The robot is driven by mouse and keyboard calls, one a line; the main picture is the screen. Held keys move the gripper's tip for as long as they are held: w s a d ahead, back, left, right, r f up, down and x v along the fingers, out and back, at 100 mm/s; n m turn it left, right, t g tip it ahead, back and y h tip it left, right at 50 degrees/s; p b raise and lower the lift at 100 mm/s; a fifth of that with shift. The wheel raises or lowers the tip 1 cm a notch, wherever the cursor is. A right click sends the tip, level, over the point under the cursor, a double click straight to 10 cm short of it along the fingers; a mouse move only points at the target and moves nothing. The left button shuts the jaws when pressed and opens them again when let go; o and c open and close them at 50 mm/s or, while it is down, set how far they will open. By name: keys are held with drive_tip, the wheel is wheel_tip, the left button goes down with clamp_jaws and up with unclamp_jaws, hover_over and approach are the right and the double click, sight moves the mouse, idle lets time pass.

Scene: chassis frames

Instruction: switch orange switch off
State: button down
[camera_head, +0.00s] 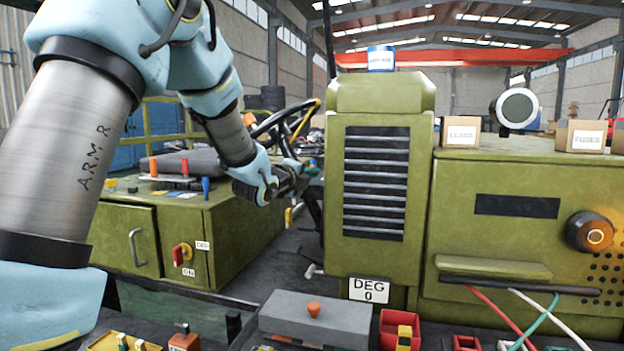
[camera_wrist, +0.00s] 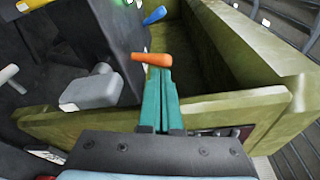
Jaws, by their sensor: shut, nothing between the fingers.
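An orange-handled switch lever (camera_wrist: 152,59) shows in the wrist view, right at the tips of my gripper (camera_wrist: 158,80). The gripper's teal fingers are shut together with nothing between them. The orange handle lies across the fingertips, and I cannot tell whether they touch. In the head view my gripper (camera_head: 309,171) is beside the steering wheel, small and partly hidden by my wrist. A red-orange rotary switch (camera_head: 181,254) sits on the green cabinet's front at left, by an ON label (camera_head: 189,272) and another label too small to read.
A blue-handled lever (camera_wrist: 155,15) lies just beyond the orange one. A grey lever (camera_wrist: 92,90) is at left in the wrist view. The steering wheel (camera_head: 285,122) is close to my wrist. The green grille housing (camera_head: 385,100) stands to the right.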

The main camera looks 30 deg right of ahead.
drive_tip(key=shift+f, duration=0.1)
drive_tip(key=n+b, duration=0.1)
drive_tip(key=b, duration=0.1)
drive_tip(key=a+n+b, duration=0.1)
drive_tip(key=n+b, duration=0.1)
drive_tip(key=w+r+n+h+b, duration=0.1)
drive_tip(key=n+b, duration=0.1)
drive_tip(key=b, duration=0.1)
drive_tip(key=shift+w+a, duration=0.1)
drive_tip(key=shift+a, duration=0.05)
drive_tip(key=shift+f, duration=0.1)
